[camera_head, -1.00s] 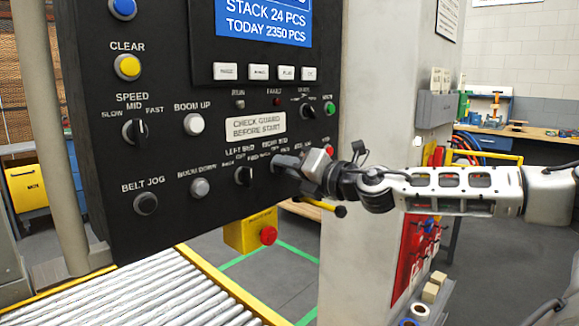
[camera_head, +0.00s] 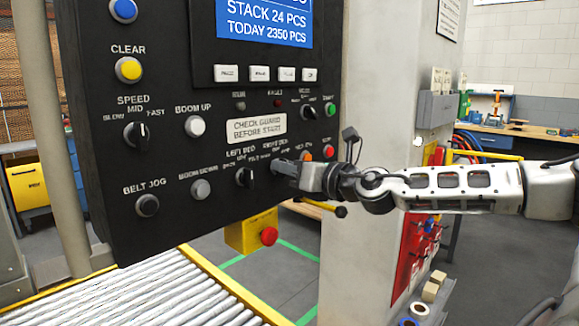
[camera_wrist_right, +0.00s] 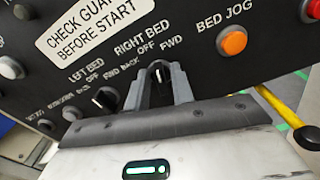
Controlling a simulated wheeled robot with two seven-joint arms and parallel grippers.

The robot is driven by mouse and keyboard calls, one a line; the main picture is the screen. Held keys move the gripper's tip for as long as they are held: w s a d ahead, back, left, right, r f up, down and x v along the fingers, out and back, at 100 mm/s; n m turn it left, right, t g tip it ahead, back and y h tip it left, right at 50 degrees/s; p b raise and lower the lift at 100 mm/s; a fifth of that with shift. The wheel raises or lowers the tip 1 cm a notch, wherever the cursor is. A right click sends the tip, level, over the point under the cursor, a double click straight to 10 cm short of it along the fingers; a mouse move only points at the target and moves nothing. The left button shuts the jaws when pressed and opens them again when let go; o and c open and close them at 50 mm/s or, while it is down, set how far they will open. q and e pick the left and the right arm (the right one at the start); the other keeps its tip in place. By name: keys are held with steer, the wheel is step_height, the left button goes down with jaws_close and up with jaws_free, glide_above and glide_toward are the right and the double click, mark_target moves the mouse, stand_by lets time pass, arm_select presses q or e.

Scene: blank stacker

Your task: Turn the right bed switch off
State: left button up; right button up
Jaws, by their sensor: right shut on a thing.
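The right bed switch (camera_wrist_right: 160,72) is a dark knob with a light mark, below its RIGHT BED label in the right wrist view. The two fingers of my right gripper (camera_wrist_right: 160,88) are shut on it, one on each side. The knob's mark points up towards the OFF and FWD lettering; I cannot tell exactly which position it is in. In the head view my right gripper (camera_head: 284,168) reaches the panel from the right and hides most of this switch. My left gripper is not in view.
The left bed switch (camera_wrist_right: 104,98) sits just left of the gripper. The orange BED JOG button (camera_wrist_right: 233,42) is close on the right, with a red button (camera_head: 327,151) beyond it. A yellow box with a red button (camera_head: 268,236) hangs below the panel, near the roller conveyor (camera_head: 150,300).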

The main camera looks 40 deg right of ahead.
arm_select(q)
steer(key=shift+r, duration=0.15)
arm_select(e)
steer(key=shift+n, duration=1.2)
steer(key=o, duration=0.7)
steer(key=shift+s+a, duration=0.1)
steer(key=shift+s, duration=0.05)
